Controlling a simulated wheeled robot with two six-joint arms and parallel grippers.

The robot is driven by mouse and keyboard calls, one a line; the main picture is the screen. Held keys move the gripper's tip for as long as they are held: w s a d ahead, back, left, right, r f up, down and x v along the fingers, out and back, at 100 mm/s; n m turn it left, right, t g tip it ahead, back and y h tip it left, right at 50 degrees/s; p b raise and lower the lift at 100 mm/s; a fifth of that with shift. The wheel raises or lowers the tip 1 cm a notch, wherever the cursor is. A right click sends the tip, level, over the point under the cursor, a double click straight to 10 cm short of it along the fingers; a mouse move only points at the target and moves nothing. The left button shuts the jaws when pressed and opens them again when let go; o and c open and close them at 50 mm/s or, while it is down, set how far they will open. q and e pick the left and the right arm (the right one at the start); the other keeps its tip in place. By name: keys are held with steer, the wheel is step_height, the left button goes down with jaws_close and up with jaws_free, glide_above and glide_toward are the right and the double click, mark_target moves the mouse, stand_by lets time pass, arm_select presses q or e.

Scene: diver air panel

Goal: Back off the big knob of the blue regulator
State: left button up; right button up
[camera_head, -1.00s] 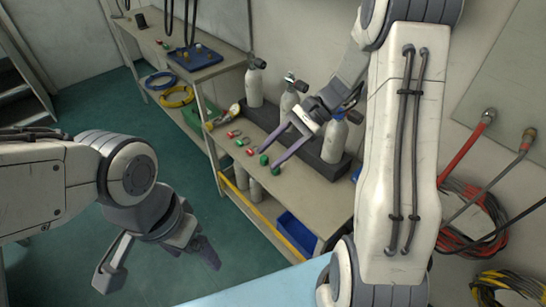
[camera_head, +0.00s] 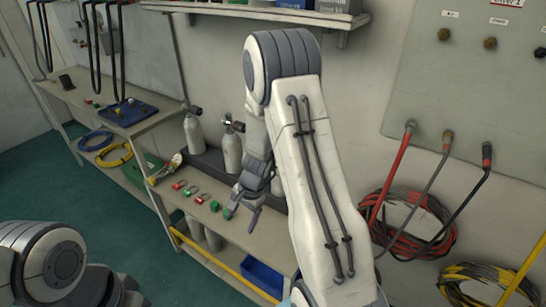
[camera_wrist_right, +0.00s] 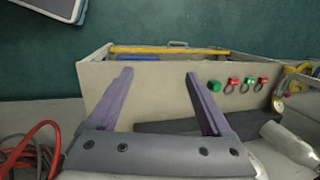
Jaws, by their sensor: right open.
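I cannot pick out a blue regulator or its big knob for certain in either view. In the head view, a wall panel (camera_head: 482,95) at the upper right carries several small brass and dark knobs (camera_head: 490,43), some with labels above. Of my left arm only a joint and a dark wrist part show at the bottom left; the fingers are hidden.
Grey cylinders (camera_head: 232,150) stand along the back of the bench (camera_head: 150,190). A blue tray (camera_head: 128,112) lies on the farther table. Red and dark hoses (camera_head: 407,180) hang from the panel above coiled hoses (camera_head: 405,225). A shelf (camera_head: 255,12) is above.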

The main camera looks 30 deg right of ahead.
steer(key=w+d+f+n+t+h+b, duration=0.15)
steer(key=d+t+h, duration=0.25)
steer(key=d+h, duration=0.6)
step_height(320, 180, up, 12)
steer(key=d+n+t+h, duration=0.2)
steer(key=n+t+h, duration=0.25)
steer(key=t, duration=0.25)
steer(key=w+d+m+p, duration=0.1)
steer(key=w+d, duration=0.6)
steer(key=w, duration=0.1)
steer(key=shift+f+h+p, duration=0.2)
steer(key=shift+h+p, duration=0.15)
steer(key=shift+h, duration=0.1)
jaws_close()
